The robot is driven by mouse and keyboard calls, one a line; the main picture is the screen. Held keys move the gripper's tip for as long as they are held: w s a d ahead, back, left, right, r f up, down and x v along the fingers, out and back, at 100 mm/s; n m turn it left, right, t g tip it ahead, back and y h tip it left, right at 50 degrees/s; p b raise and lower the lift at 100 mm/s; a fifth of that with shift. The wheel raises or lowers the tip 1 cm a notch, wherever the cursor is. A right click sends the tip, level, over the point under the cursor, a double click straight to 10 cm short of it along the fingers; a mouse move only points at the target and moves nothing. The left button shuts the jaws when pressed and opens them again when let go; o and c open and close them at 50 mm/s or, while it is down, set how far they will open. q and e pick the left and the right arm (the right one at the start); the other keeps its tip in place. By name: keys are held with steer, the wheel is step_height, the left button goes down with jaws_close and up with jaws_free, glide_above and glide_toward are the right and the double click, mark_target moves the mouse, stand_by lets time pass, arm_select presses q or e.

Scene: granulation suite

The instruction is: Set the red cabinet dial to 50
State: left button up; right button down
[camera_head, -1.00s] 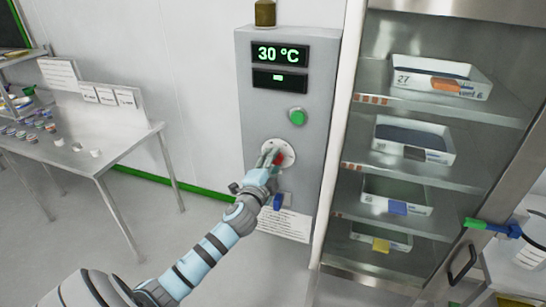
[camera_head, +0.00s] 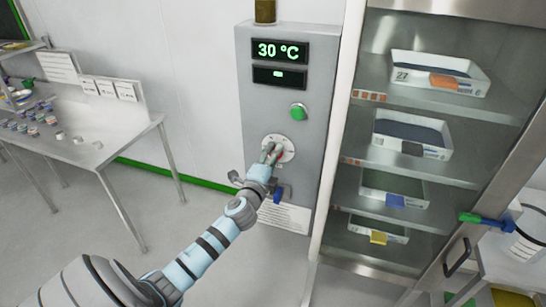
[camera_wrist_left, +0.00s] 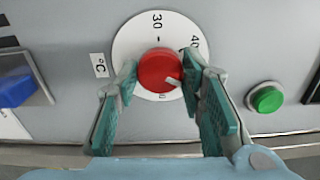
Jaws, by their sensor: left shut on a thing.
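The red dial (camera_wrist_left: 158,70) sits on a round white scale plate (camera_wrist_left: 128,42) on the grey cabinet (camera_head: 258,110). The numbers 30 and 40 show on the scale; a lower number is partly hidden by the dial. A white mark on the dial points to the lower right in the left wrist view. My left gripper (camera_head: 270,154) is shut on the dial, one finger on each side; the fingers also show in the left wrist view (camera_wrist_left: 160,72). In the head view, fingers cover most of the dial. The cabinet display (camera_head: 280,51) reads 30 °C. My right gripper is not in view.
A glass-fronted case with trays (camera_head: 462,87) stands at right. A steel table (camera_head: 110,135) with small containers is at left.

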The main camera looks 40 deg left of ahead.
arm_select(q)
steer(key=o, duration=1.1)
steer(key=shift+o, duration=0.2)
steer(key=v, duration=1.2)
